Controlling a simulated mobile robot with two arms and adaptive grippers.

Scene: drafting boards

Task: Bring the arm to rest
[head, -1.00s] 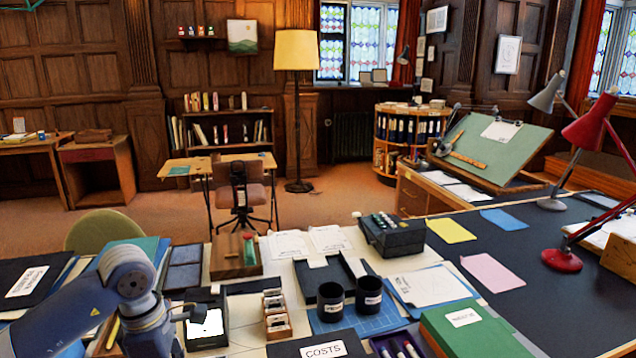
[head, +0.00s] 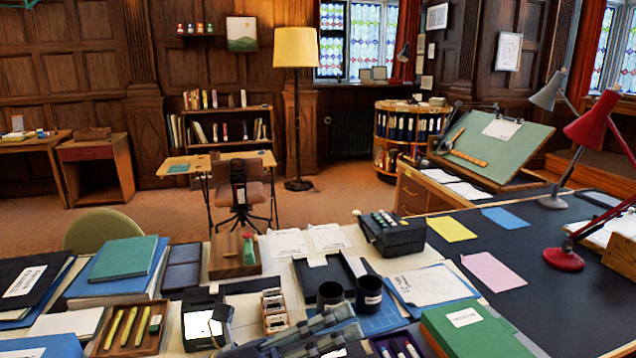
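My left gripper (head: 308,332) is at the lower middle of the head view, low over the front of the desk. Its grey parts cross in front of the black box at the front edge and hide most of it and its label. Nothing clearly shows held in it, and I cannot make out whether its fingers are apart. My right gripper is not in view.
Two black mugs (head: 369,292) stand just behind the gripper, near a wooden card rack (head: 273,306). A green box (head: 472,330) is to the right. A wooden pen tray (head: 152,345) and stacked books (head: 122,259) are to the left. A red lamp (head: 563,259) stands at far right.

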